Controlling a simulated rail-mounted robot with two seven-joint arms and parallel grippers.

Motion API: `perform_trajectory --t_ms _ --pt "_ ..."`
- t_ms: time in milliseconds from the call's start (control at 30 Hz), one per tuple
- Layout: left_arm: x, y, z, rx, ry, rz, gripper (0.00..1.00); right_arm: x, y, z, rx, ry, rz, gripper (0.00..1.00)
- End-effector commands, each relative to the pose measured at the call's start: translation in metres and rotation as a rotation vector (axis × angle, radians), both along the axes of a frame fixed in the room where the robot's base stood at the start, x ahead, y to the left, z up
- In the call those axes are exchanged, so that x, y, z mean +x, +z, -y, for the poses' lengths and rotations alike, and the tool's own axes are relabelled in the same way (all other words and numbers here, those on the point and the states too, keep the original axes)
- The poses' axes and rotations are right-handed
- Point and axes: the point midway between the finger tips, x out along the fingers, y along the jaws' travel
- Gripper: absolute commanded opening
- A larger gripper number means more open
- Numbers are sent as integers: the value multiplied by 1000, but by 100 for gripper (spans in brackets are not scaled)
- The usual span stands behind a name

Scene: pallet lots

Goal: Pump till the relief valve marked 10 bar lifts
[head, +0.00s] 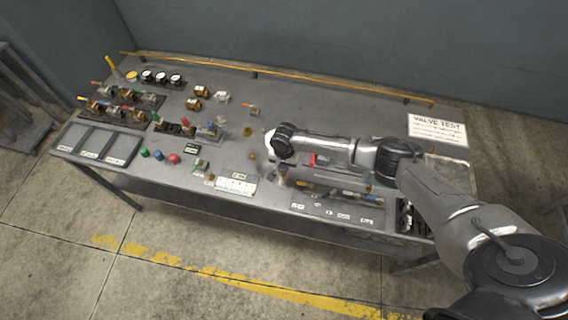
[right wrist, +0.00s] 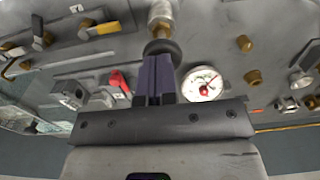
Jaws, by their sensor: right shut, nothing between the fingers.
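My right arm reaches over the bench from the right. Its gripper (head: 283,178) points down near the front middle, small and partly hidden by the wrist. In the right wrist view the two dark fingers (right wrist: 157,75) are shut with nothing between them. A dark round knob or collar (right wrist: 162,48) on a metal stem lies just beyond the fingertips; I cannot tell whether they touch. A white gauge (right wrist: 203,83) with a red needle is right of the fingers; its numbers are unreadable. No 10 bar marking is legible, so I cannot tell which valve bears it. My left gripper is out of view.
The bench carries a "VALVE TEST" sign (head: 437,130), a compartment tray (head: 98,143), and several coloured-handle valves (head: 125,113) at the left. Brass fittings (head: 194,103) and a white card (head: 236,187) lie around the middle. A yellow rail (head: 300,78) runs along the back edge.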

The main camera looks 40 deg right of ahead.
Motion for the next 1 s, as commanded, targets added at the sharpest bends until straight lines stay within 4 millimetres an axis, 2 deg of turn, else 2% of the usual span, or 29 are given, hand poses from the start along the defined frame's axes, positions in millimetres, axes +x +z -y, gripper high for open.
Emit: perform_trajectory --t_ms 300,600,1000 --pt "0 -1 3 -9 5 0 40 0 -2 0 0 0 0 0" --pt "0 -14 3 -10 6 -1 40 -1 -39 0 0 -3 -2 0" --pt "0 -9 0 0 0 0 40 -3 -36 2 -5 -1 -5 0"
